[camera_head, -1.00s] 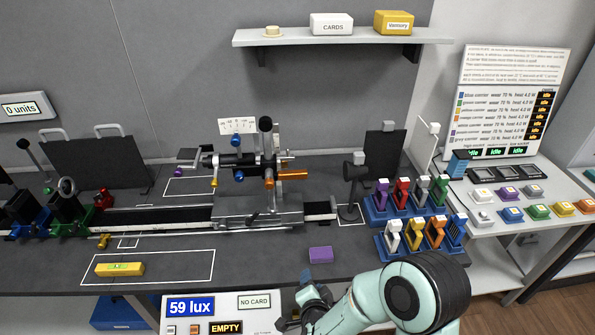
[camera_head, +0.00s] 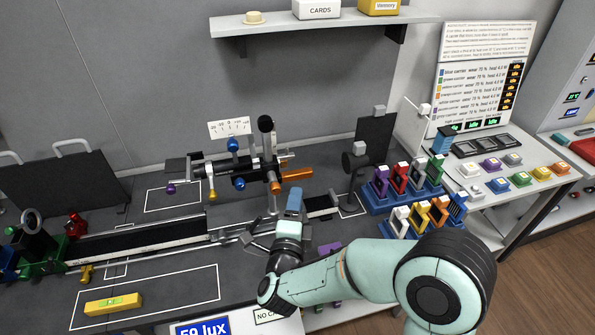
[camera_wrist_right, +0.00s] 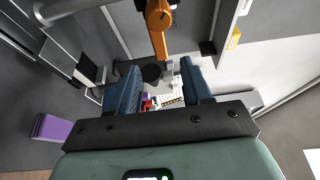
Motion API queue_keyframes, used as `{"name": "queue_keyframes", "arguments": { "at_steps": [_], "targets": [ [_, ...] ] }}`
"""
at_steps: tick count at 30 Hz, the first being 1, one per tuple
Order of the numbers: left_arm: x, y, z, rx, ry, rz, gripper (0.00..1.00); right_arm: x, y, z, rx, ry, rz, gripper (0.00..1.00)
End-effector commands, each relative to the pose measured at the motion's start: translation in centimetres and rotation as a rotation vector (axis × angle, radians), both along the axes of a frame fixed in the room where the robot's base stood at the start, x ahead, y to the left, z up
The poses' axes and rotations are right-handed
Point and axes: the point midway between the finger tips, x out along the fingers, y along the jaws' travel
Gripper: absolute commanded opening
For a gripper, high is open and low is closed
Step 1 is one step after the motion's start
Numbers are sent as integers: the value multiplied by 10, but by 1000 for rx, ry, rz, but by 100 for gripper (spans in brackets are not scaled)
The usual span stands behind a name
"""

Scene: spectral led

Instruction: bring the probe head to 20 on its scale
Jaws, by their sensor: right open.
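A white scale plate (camera_head: 229,129) with small dark marks stands at the back of the bench rig. A blue ball knob (camera_head: 233,145) sits just below it, around its middle; the exact reading is too small to tell. The probe assembly carries a lever with a black ball (camera_head: 265,124), an orange handle (camera_head: 292,174) and yellow-tipped and purple-tipped rods. My right gripper (camera_head: 293,200) is open and empty, in front of and below the orange handle, apart from it. In the right wrist view the orange handle (camera_wrist_right: 157,30) shows beyond the open fingers (camera_wrist_right: 160,88). My left gripper is not in view.
A dark rail (camera_head: 140,240) runs left of the assembly. Blue racks of coloured cards (camera_head: 405,195) stand to the right, close to my right arm. A yellow block (camera_head: 113,303) lies in a white outline at the front left.

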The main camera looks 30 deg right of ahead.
Motion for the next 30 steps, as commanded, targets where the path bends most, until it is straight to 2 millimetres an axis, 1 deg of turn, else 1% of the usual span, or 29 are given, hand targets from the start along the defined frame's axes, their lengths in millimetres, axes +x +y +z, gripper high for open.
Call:
{"name": "queue_keyframes", "arguments": {
  "at_steps": [1, 6, 9, 13, 19, 28, 29, 30],
  "targets": [
    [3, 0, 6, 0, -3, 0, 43, 10, -7, 3, -1, 0, -5, 49],
    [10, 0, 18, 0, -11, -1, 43, 40, -29, 3, -3, 1, -4, 49],
    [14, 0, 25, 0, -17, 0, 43, 56, -40, 3, -2, 0, -2, 49],
    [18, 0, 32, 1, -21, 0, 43, 72, -52, 3, -2, 0, -1, 49],
    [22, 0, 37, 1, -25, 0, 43, 84, -60, 2, -2, 1, 1, 49],
    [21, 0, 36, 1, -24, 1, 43, 85, -61, 0, -1, 2, 1, 49],
    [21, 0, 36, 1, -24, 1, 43, 85, -61, 0, -1, 2, 1, 39],
    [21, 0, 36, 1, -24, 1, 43, 85, -61, 0, -1, 2, 1, 26]
  ]
}}
